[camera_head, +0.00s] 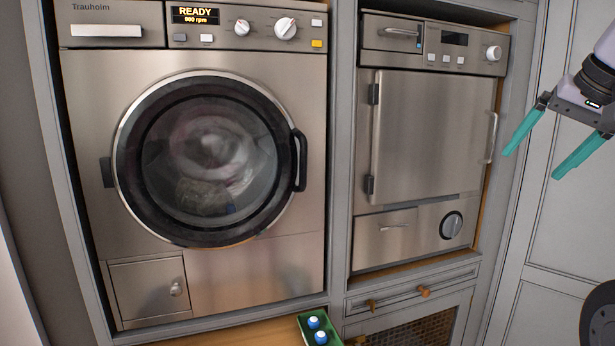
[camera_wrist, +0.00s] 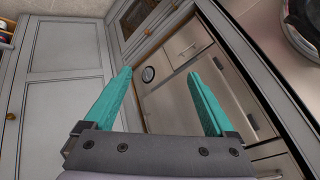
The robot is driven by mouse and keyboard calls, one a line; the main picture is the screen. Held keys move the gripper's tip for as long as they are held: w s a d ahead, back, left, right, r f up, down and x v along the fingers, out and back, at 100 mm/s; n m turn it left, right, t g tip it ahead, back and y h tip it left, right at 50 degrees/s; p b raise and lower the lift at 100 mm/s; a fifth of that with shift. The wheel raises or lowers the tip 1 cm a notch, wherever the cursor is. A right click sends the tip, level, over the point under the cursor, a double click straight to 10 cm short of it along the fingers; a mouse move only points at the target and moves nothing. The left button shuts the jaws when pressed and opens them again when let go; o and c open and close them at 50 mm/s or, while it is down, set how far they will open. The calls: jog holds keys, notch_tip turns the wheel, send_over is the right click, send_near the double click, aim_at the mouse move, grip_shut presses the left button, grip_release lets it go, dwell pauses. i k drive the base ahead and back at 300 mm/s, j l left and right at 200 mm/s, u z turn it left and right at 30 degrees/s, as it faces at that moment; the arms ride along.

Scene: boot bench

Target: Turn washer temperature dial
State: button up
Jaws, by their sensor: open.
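The steel washer (camera_head: 85,160) stands at left in the head view, its round door shut and its display (camera_head: 195,15) reading READY, 900 rpm. Its top panel has a smaller round knob (camera_head: 242,27) and a larger pale dial (camera_head: 285,28) to the right of the display. Their markings are too small to read, so I cannot tell which is the temperature dial. My gripper (camera_head: 532,163), with teal fingers, is open and empty at the upper right, well right of the washer and apart from everything. The wrist view shows both fingers (camera_wrist: 160,73) spread, without the washer dials.
A second steel appliance (camera_head: 430,130) stands right of the washer, its door shut with a protruding handle (camera_head: 492,137). A green tray (camera_head: 304,326) with blue-white items is at the bottom.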

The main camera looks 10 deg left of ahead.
aim_at(241, 28)
jog(key=u, duration=1.1)
jog(key=k+l+u, duration=0.45)
jog(key=i+l, duration=0.05)
